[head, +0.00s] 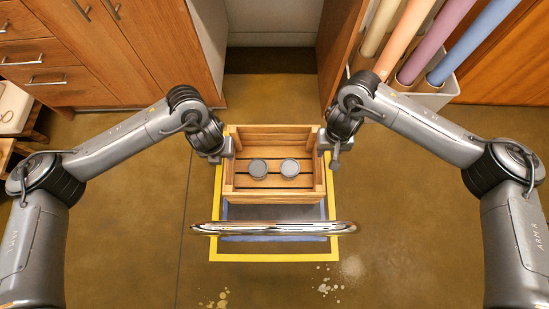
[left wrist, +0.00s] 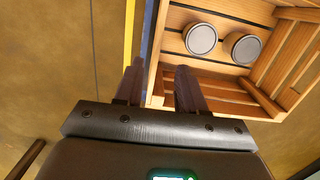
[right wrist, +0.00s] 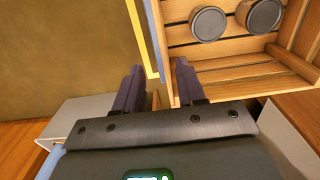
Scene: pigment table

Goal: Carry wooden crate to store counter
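The wooden crate (head: 275,195) sits at the centre of the head view, slatted and open-topped, with two grey-lidded jars inside. My left gripper (head: 225,152) is at its left wall, and my right gripper (head: 331,150) is at its right wall. In the left wrist view the fingers (left wrist: 160,72) are apart, either side of the crate's wall edge (left wrist: 155,75). In the right wrist view the fingers (right wrist: 158,68) are likewise apart, with a strip of background showing between them beside the wall. Firm contact is not visible. I cannot identify the store counter.
A blue surface (head: 280,213) shows below the crate, inside a yellow floor outline (head: 290,257). A chrome bar (head: 275,228) crosses in front. Wooden drawers (head: 45,85) stand at the left. A white bin (head: 432,95) of coloured rolls stands at the right.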

